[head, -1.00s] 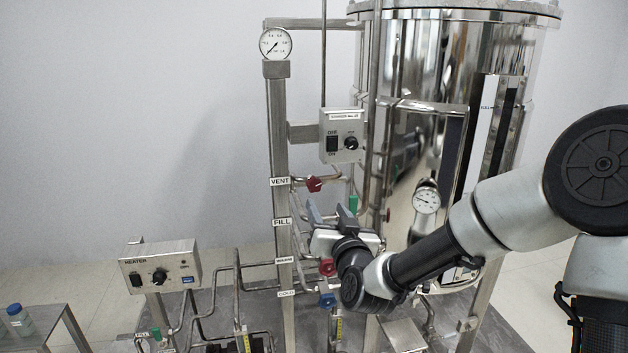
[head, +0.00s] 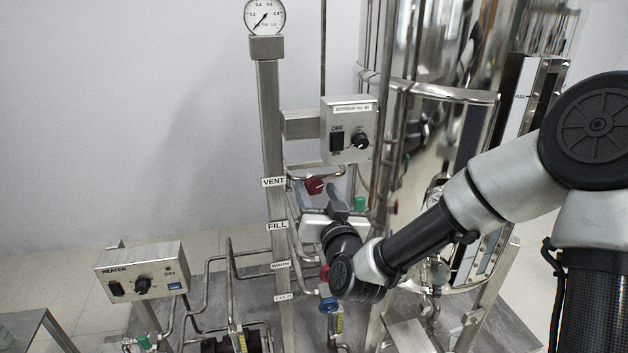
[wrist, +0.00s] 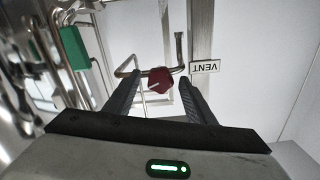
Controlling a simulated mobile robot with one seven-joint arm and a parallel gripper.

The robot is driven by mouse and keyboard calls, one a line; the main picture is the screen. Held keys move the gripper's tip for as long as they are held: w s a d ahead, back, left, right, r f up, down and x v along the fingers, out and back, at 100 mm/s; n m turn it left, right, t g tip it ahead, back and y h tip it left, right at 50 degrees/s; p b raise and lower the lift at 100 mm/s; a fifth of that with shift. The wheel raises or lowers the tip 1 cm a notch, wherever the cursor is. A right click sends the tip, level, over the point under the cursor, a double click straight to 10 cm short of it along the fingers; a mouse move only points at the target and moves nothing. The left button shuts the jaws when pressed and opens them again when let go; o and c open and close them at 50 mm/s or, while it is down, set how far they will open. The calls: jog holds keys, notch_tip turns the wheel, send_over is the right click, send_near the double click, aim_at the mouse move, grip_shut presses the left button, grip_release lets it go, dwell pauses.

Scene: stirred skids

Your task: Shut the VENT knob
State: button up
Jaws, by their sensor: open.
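The VENT knob (head: 314,186) is a small dark red knob on a thin pipe, just right of the VENT label (head: 273,182) on the upright post. My gripper (head: 322,205) is open and empty, close below and in front of the knob in the head view. In the wrist view the red knob (wrist: 159,79) shows between the tips of the two dark fingers (wrist: 155,95), slightly beyond them. The VENT label (wrist: 205,67) appears upside down to its right. I cannot tell any contact between fingers and knob.
A switch box (head: 349,131) sits above the knob. The shiny tank (head: 480,50) stands at right, the heater box (head: 143,270) at lower left. Thin pipes crowd the post.

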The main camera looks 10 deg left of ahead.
jog(key=shift+w+a, duration=0.15)
jog(key=shift+w, duration=0.15)
jog(key=c, duration=1)
jog(key=shift+c, duration=0.2)
